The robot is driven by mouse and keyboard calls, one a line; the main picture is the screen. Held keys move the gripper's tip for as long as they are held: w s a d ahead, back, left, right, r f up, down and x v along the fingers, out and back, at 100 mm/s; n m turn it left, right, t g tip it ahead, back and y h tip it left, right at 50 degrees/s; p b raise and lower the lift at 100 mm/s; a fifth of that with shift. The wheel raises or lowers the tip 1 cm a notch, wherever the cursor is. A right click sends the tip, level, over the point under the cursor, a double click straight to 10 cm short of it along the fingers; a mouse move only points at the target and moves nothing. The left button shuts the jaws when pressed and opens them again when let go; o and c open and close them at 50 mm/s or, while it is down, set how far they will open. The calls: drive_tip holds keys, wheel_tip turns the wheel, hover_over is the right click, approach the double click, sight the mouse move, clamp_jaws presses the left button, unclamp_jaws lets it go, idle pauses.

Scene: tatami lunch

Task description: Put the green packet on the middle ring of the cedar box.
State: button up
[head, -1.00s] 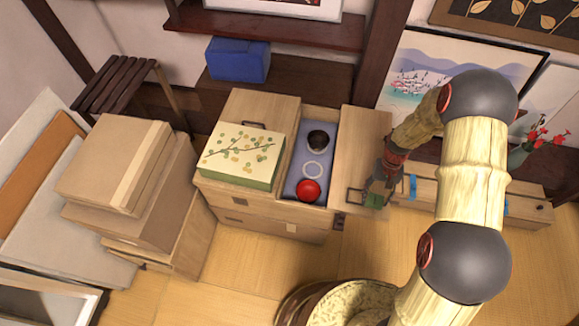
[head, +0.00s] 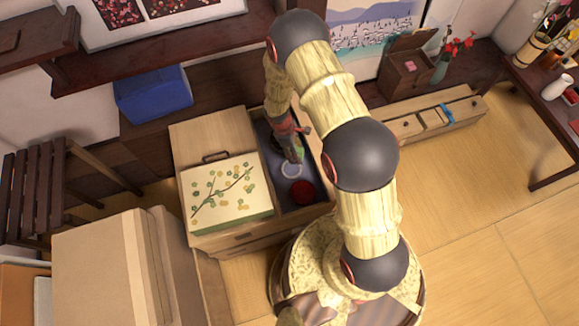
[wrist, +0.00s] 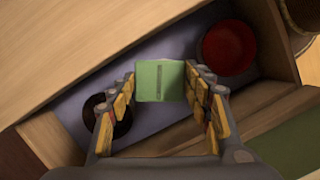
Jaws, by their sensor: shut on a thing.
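My gripper (head: 294,158) is inside or just above the open compartment of the cedar box (head: 208,132). In the wrist view my gripper (wrist: 172,92) is shut on the green packet (wrist: 160,80), a pale green square between the fingertips. The compartment has a blue-grey lining (wrist: 160,52). The middle ring (head: 291,170), a pale circle, shows just in front of the gripper in the head view. It is hidden in the wrist view, seemingly behind the packet. I cannot tell whether the packet touches the lining.
A red bowl (head: 302,192) sits at the compartment's near end; it also shows in the wrist view (wrist: 228,47). A dark bowl (wrist: 106,115) sits at the other end, beside a finger. A flowered box (head: 222,195) lies on the cedar box's left part. Wooden walls bound the compartment.

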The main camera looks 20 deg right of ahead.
sight(293, 168)
drive_tip(key=n, duration=0.1)
drive_tip(key=a+f+n+t, duration=0.1)
drive_tip(key=n, duration=0.1)
drive_tip(key=shift+f+n, duration=0.1)
drive_tip(key=shift+n, duration=0.2)
drive_tip(key=n, duration=0.1)
drive_tip(key=a+f+n, duration=0.1)
drive_tip(key=shift+f+n+t+p, duration=0.1)
drive_tip(key=shift+n+t+p, duration=0.3)
drive_tip(key=b+x, duration=0.1)
drive_tip(key=x, duration=0.2)
drive_tip(key=a+b+x, duration=0.1)
drive_tip(key=x, duration=0.2)
drive_tip(key=a+b+x, duration=0.1)
drive_tip(key=b+x, duration=0.1)
drive_tip(key=x, duration=0.1)
drive_tip(key=shift+s+a+f, duration=0.15)
drive_tip(key=shift+f, duration=0.45)
drive_tip(key=shift+c, duration=0.2)
drive_tip(key=shift+f, duration=0.2)
drive_tip(key=o, duration=0.8)
drive_tip(key=shift+o, duration=0.9)
drive_tip(key=shift+r, duration=0.15)
